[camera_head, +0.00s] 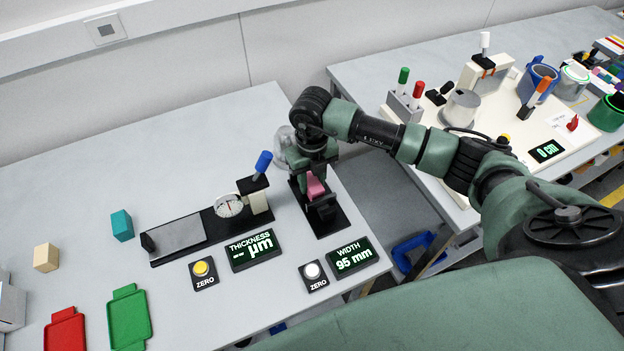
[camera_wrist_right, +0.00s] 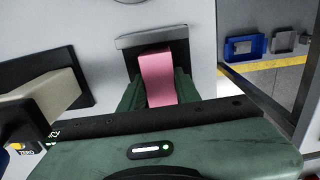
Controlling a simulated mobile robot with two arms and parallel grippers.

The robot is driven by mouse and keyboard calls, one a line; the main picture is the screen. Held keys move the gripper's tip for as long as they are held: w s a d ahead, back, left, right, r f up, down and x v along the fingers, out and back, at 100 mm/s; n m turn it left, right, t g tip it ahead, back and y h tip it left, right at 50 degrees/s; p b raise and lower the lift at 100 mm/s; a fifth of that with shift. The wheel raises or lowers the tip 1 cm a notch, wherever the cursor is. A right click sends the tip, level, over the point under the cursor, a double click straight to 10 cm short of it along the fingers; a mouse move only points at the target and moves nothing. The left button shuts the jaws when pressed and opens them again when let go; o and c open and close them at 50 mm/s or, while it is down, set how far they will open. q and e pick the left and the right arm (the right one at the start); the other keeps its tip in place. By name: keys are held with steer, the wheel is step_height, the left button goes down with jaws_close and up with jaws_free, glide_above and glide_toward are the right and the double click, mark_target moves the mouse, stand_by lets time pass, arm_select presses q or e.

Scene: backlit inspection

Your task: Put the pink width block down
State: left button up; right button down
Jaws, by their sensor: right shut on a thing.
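The pink width block (camera_head: 315,186) is at the width station on the right part of the near table. It also shows in the right wrist view (camera_wrist_right: 157,77), between the green fingers. My right gripper (camera_head: 318,192) is shut on it, over the black base (camera_head: 327,221) of the width gauge. The gripper hides part of the block and the gauge, and I cannot tell whether the block touches the base. The width display (camera_head: 351,257) reads 95 mm. My left gripper is not in view.
The thickness gauge (camera_head: 228,206) with a blue-topped post stands left of my right gripper. A teal block (camera_head: 122,225), a beige block (camera_head: 46,257), a green tray (camera_head: 128,318) and a red tray (camera_head: 65,331) are further left. The table between is mostly clear. A gap separates the second table (camera_head: 375,70).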

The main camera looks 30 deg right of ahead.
mark_target(312, 181)
steer(key=shift+f, duration=0.15)
steer(key=c, duration=1)
jaws_free()
steer(key=shift+r, duration=0.35)
steer(key=shift+w+r, duration=0.1)
steer(key=shift+r, duration=0.25)
step_height(312, 181, up, 11)
steer(key=b, duration=0.3)
